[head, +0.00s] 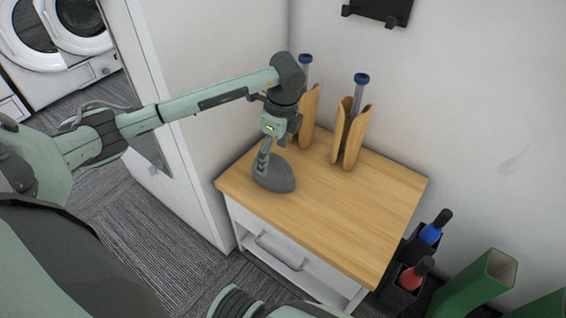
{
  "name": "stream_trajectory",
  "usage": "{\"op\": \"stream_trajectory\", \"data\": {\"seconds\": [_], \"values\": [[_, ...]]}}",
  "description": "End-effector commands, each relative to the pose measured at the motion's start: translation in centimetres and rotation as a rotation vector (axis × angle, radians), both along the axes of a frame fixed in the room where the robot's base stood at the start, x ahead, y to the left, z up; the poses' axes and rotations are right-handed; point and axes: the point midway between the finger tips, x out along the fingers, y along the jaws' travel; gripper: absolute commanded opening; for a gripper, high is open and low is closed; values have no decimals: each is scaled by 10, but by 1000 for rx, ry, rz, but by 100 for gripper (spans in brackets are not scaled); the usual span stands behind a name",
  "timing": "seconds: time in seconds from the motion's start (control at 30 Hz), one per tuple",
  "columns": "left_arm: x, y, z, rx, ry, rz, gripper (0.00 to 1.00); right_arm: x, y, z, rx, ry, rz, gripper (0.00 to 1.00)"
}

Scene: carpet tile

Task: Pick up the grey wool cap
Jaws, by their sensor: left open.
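The grey wool cap (279,183) lies on the left part of the wooden top of a small cabinet (335,222). My left gripper (264,170) points down at the cap from above, with its fingers at the cap's upper left side. It is open; whether a finger touches the cap I cannot tell. The fingers hide a small part of the cap. My right gripper is not in view; only a piece of my right arm shows at the bottom edge.
Two wooden holders with blue-capped tubes stand at the cabinet's back, one behind my left wrist (309,108) and one to its right (350,135). A blue-topped bottle (431,233) and a red-topped bottle (412,275) stand in dark holders right of the cabinet. The top's front right is clear.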

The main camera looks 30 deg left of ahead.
Motion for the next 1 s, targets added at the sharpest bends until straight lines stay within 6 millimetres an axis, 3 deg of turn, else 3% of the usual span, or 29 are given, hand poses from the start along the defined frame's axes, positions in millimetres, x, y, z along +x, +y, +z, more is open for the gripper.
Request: {"op": "stream_trajectory", "data": {"seconds": [0.5, 0.8, 1.0], "values": [[3, 3, -68, -4, 3, -4, 79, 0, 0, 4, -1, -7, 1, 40], [3, 4, -74, -6, 1, -5, 79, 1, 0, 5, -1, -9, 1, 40], [3, 4, -73, -6, 1, -5, 56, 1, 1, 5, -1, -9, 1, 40]]}}
